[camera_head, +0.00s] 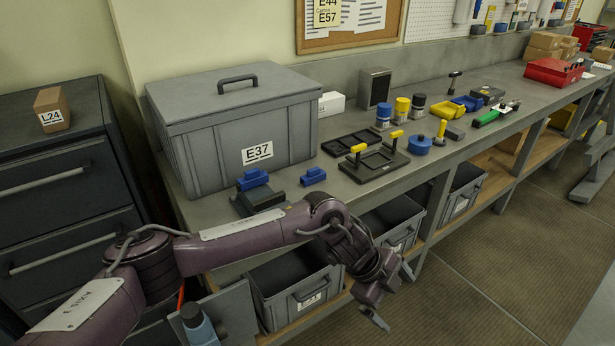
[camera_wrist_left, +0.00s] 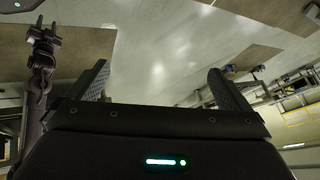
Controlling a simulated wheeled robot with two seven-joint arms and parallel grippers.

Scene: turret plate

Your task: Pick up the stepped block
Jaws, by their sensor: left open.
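Two small blue blocks with stepped tops are on the grey workbench, right in front of the grey box E37. The left blue block (camera_head: 252,180) is beside a dark grey piece (camera_head: 260,200), and the right blue block (camera_head: 314,176) stands by itself. I cannot tell which one is the stepped block. My left gripper (camera_head: 394,297) is open and empty, out past the bench's front edge and lower than its top.
The grey lidded box E37 (camera_head: 240,125) fills the back left of the bench. Grey bins (camera_head: 295,290) sit below the bench. My left forearm crosses the bench's front edge.

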